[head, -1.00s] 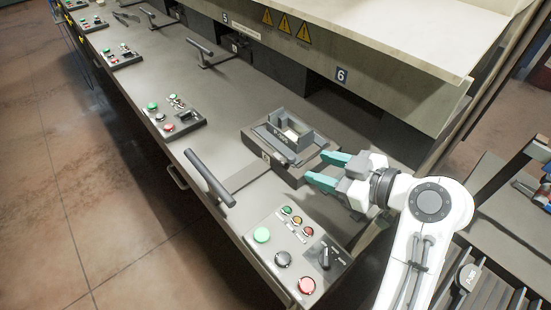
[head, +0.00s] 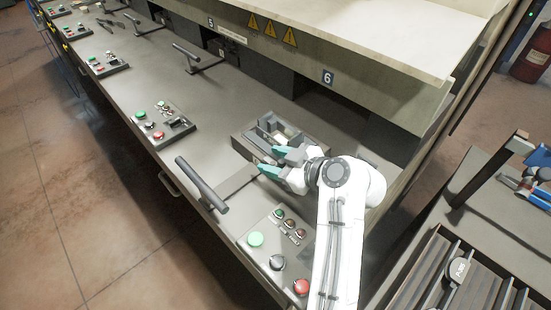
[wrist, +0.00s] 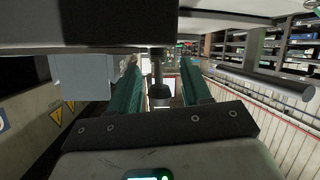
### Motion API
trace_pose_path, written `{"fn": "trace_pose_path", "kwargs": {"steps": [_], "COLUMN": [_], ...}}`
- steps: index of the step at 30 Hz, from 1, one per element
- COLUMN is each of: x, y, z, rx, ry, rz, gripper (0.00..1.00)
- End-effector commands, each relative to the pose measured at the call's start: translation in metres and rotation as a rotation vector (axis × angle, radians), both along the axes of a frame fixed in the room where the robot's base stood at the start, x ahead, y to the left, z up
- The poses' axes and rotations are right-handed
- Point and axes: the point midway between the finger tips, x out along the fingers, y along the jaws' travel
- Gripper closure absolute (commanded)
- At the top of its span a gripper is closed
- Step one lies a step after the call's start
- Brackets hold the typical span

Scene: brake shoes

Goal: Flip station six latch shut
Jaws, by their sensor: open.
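Station six is marked by the "6" sign (head: 327,77). Below it a dark grey fixture box (head: 246,146) with a raised frame sits on the bench. A grey bar handle (head: 201,184) on a flat arm stands at the bench's front, left of the fixture; I cannot tell which part is the latch. My gripper (head: 269,159) is open, its teal fingers at the fixture's front right side, hiding part of it. In the wrist view my gripper (wrist: 160,88) has its fingers apart, with a dark rod and knob (wrist: 158,94) showing between them.
A button panel (head: 257,240) lies at the bench's front, close to my arm. Warning signs (head: 271,31) mark the overhanging housing above the bench. A rack (head: 440,262) stands at the right. Other stations continue to the far left.

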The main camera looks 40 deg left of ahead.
Motion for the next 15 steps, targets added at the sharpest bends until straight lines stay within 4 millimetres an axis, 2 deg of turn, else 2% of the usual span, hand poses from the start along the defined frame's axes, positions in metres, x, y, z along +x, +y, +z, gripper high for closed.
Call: {"fn": "trace_pose_path", "kwargs": {"steps": [6,15], "x": [0.0002,0.0002], "y": [0.0,-0.0002], "z": [-0.0001,-0.0001], "rx": [0.0,0.0], "ry": [0.0,0.0], "rz": [-0.001,0.0], "gripper": [0.52,0.81]}}
